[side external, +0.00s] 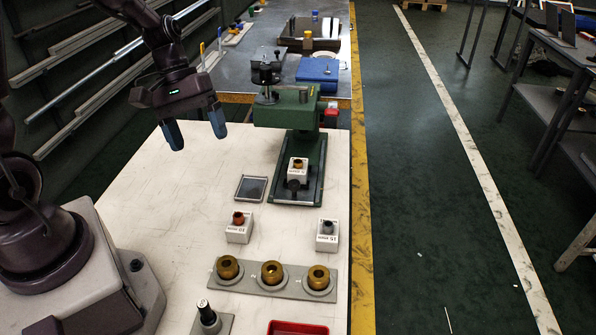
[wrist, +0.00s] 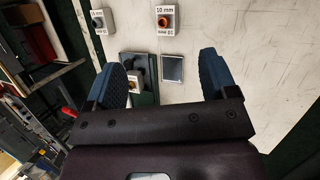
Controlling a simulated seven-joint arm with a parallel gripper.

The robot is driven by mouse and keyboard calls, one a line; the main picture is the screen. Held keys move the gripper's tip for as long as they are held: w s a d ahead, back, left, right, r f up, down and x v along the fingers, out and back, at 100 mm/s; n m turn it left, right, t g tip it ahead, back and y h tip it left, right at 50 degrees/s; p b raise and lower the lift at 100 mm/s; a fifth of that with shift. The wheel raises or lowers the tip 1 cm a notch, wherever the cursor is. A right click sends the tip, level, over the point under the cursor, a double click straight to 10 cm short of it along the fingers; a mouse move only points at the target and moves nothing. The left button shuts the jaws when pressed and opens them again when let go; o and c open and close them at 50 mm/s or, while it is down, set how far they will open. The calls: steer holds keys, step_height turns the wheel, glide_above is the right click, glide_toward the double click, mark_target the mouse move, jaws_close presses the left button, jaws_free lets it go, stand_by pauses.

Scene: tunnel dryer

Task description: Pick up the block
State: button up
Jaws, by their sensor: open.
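Three small white blocks with printed labels are in view, and I cannot tell which one the task means. One block (side external: 297,175) sits on the base of the green press; it shows partly in the wrist view (wrist: 134,86). A second block (side external: 238,236) with an orange-brown top stands on the white table; it reads "10 mm" in the wrist view (wrist: 166,30). A third block (side external: 326,244) with a grey top stands to its right; it also shows in the wrist view (wrist: 101,30). My gripper (side external: 195,130) is open and empty, raised above the table left of the press.
The green press (side external: 285,116) stands at the table's right edge. A small dark square plate (side external: 251,188) lies beside it. A grey holder (side external: 246,283) with three brass rings, a black-knobbed piece (side external: 206,318) and a red tray (side external: 298,328) are at the front. The table's left-middle is clear.

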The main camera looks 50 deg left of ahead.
mark_target(293, 165)
steer(key=w+a+f+n+t+h, duration=0.1)
steer(key=w+a+f+n+t, duration=0.1)
steer(key=w+f+n, duration=0.1)
steer(key=w+a+f+n+t+h, duration=0.2)
steer(key=w+f+n, duration=0.1)
steer(key=f+n, duration=0.3)
steer(key=w+a+f+n+t+h, duration=0.2)
steer(key=w+f+n+t, duration=0.1)
steer(key=f+n, duration=0.1)
steer(key=shift+a+f+n, duration=0.15)
steer(key=shift+f+n, duration=0.25)
steer(key=shift+n, duration=0.1)
steer(key=w+a+r+n+t, duration=0.1)
steer(key=w+a+n+t, duration=0.1)
steer(key=w+n, duration=0.15)
steer(key=shift+m+t, duration=0.25)
steer(key=shift+t, duration=0.05)
steer(key=x, duration=1.3)
steer(key=shift+w+a+f, duration=0.1)
steer(key=shift+a, duration=0.05)
steer(key=shift+c, duration=0.3)
